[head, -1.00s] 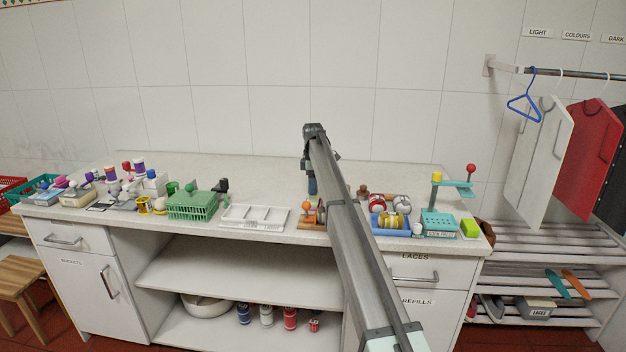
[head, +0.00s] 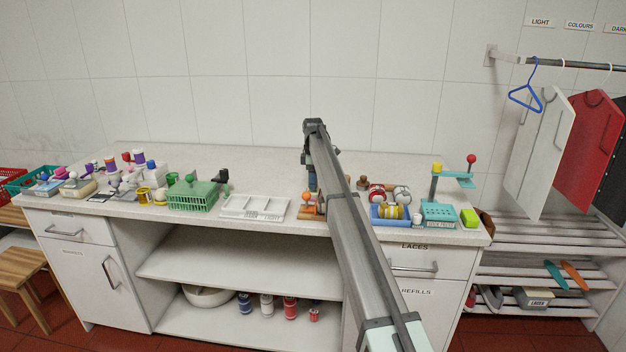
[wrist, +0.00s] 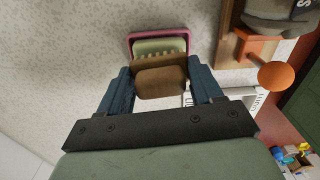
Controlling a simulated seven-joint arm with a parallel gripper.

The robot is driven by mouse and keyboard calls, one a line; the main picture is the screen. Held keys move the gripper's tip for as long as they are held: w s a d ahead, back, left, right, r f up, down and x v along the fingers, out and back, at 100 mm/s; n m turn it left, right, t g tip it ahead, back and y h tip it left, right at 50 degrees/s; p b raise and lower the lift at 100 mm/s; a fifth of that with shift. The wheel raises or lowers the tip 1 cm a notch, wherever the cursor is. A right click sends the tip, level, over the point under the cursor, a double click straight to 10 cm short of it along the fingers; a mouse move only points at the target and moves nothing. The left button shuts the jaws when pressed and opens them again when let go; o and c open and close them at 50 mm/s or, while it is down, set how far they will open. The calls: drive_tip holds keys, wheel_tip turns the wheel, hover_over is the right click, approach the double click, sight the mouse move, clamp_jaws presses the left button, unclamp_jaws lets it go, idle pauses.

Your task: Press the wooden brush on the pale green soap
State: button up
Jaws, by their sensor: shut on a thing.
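My gripper (wrist: 160,88) is shut on the wooden brush (wrist: 160,82), a brown block between its two dark blue fingers in the wrist view. The pale green soap (wrist: 158,46) lies in a pink dish (wrist: 133,38) just beyond the brush. The brush covers the near edge of the dish in that view, and I cannot tell whether it touches the soap. In the head view, my gripper (head: 312,180) is low over the back middle of the counter. The brush and soap are not clear there, behind my arm.
A wooden stand with an orange ball (wrist: 276,75) is close to the right of the brush. A white divided tray (head: 254,207) and a green basket (head: 192,195) are to the left. A blue tray (head: 385,218) and a teal press (head: 438,213) are to the right. The back counter is clear.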

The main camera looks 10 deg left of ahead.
drive_tip(key=shift+f, duration=0.55)
idle(0.9)
drive_tip(key=shift+r, duration=0.15)
drive_tip(key=shift+r, duration=3.4)
